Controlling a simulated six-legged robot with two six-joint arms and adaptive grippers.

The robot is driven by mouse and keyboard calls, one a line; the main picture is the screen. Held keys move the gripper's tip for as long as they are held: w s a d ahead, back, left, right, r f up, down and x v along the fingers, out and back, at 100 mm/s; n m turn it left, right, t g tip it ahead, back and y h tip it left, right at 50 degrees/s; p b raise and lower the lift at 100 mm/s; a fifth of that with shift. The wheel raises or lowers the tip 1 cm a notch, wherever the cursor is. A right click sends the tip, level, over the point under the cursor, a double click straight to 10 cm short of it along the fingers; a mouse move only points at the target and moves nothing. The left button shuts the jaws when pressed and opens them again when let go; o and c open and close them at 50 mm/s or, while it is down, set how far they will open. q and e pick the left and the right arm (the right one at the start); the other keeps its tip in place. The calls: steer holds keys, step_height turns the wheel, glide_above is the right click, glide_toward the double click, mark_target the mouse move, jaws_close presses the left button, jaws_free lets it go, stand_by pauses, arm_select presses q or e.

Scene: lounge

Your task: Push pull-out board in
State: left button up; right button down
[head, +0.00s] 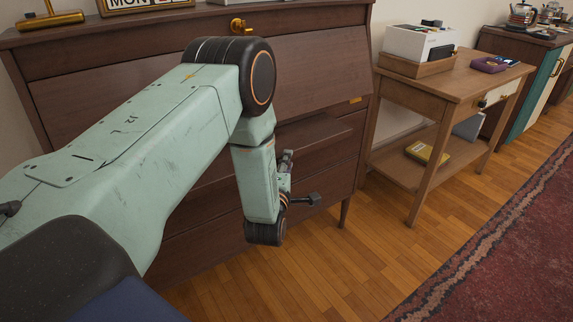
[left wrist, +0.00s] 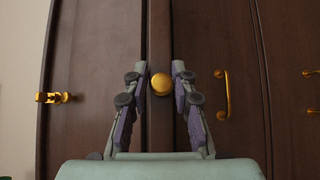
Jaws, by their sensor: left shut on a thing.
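A dark brown wooden bureau (head: 320,68) stands in front of me. Its pull-out board (head: 318,132) shows as a ledge below the sloping front, partly hidden behind my left arm. In the left wrist view the board's narrow front edge (left wrist: 159,25) carries a round brass knob (left wrist: 161,84). My left gripper (left wrist: 160,75) has one finger on each side of this knob and is shut on it. In the head view my left gripper (head: 290,180) is seen from the side at the bureau's front, with the knob hidden. My right gripper is not in view.
A brass key (left wrist: 52,97) and a brass drawer handle (left wrist: 228,94) flank the board in the left wrist view. A side table (head: 450,85) with a white box (head: 419,42) stands right of the bureau. Wood floor (head: 365,255) is clear before a red rug (head: 500,260).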

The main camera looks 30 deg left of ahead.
arm_select(q)
steer(key=shift+s+f, duration=0.1)
steer(key=shift+f, duration=0.1)
jaws_close()
steer(key=w+a, duration=0.1)
steer(key=a, duration=0.1)
steer(key=w+a, duration=0.1)
steer(key=a, duration=0.2)
steer(key=w+a+b, duration=0.1)
steer(key=a, duration=0.2)
steer(key=shift+w+a, duration=0.1)
steer(key=shift+w, duration=0.05)
steer(key=o, duration=0.7)
jaws_free()
steer(key=shift+a, duration=0.1)
steer(key=shift+c, duration=0.2)
steer(key=v, duration=1.2)
